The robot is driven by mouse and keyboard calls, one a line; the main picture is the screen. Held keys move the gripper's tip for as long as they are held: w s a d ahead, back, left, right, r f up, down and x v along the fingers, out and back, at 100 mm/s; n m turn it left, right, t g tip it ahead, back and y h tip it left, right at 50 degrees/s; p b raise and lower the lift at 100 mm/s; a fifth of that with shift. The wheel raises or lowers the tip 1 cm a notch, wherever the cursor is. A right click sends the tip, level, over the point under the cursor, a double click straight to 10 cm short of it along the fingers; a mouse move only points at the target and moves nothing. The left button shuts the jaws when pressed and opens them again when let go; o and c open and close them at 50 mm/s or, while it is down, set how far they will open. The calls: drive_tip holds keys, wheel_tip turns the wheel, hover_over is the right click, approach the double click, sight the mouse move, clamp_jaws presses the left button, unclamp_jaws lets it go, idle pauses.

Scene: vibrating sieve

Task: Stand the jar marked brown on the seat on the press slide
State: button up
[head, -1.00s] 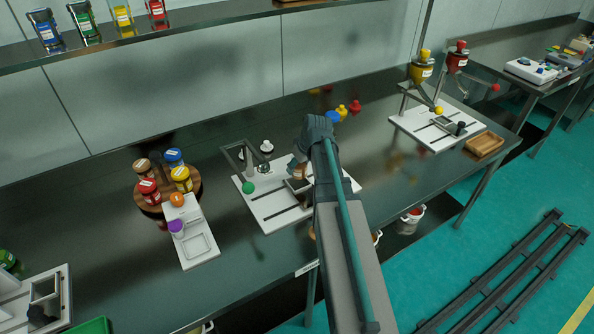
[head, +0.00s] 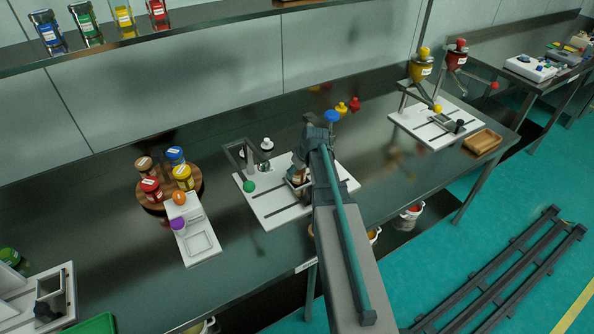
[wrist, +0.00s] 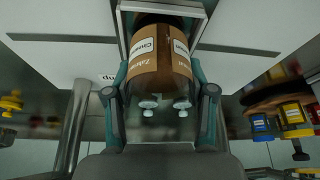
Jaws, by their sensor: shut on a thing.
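My gripper (wrist: 160,80) is shut on a brown jar (wrist: 160,62) with pale labels, seen between the two fingers in the wrist view. In the head view the gripper (head: 302,172) is at the white press board (head: 268,208), and my arm hides most of the jar. A square, pale-rimmed seat (wrist: 203,14) frames the jar's far end in the wrist view. The jar is at or just over this seat; I cannot tell whether it touches. The press frame (head: 231,152) with a green knob (head: 249,186) stands left of the gripper.
A round wooden stand (head: 196,196) at the left holds several jars, one brown. A white device (head: 200,243) with orange and purple knobs is in front of it. Behind the gripper are blue, yellow and red knobs (head: 331,116). Bare bench lies between the stand and the press board.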

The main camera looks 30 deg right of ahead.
drive_tip(key=shift+f, duration=0.15)
drive_tip(key=o, duration=1.2)
drive_tip(key=shift+c, duration=0.2)
drive_tip(key=b+v, duration=0.2)
drive_tip(key=v, duration=1)
